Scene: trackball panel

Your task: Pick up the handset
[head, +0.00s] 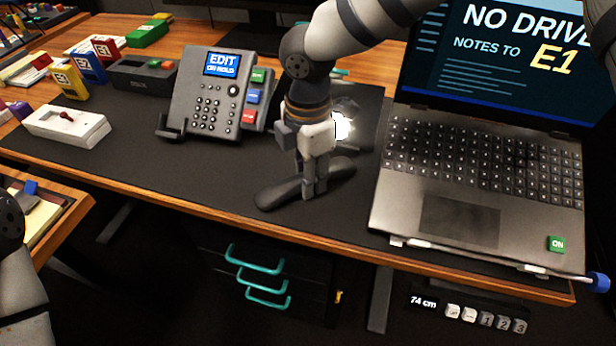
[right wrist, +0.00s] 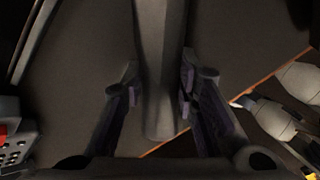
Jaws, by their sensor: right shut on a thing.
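The dark grey handset (head: 277,196) lies near the front edge of the black desk mat, in front of the phone base (head: 213,97). My right gripper (head: 313,190) comes down on the handset from above, with its fingers around the middle of it. In the right wrist view the handset (right wrist: 160,75) runs between the two fingers, and the gripper is shut on it. I cannot tell whether the handset is clear of the mat. The phone base stands to the left, its screen reading "EDIT ON HOLD". My left gripper is not clearly in view; part of my left arm shows at the lower left.
An open laptop (head: 478,160) stands close on the right. A white box with a red knob (head: 67,126) and several coloured blocks are at the left. A lit lamp (head: 343,127) shows behind my right arm. Teal drawer handles (head: 262,282) are below the desk edge.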

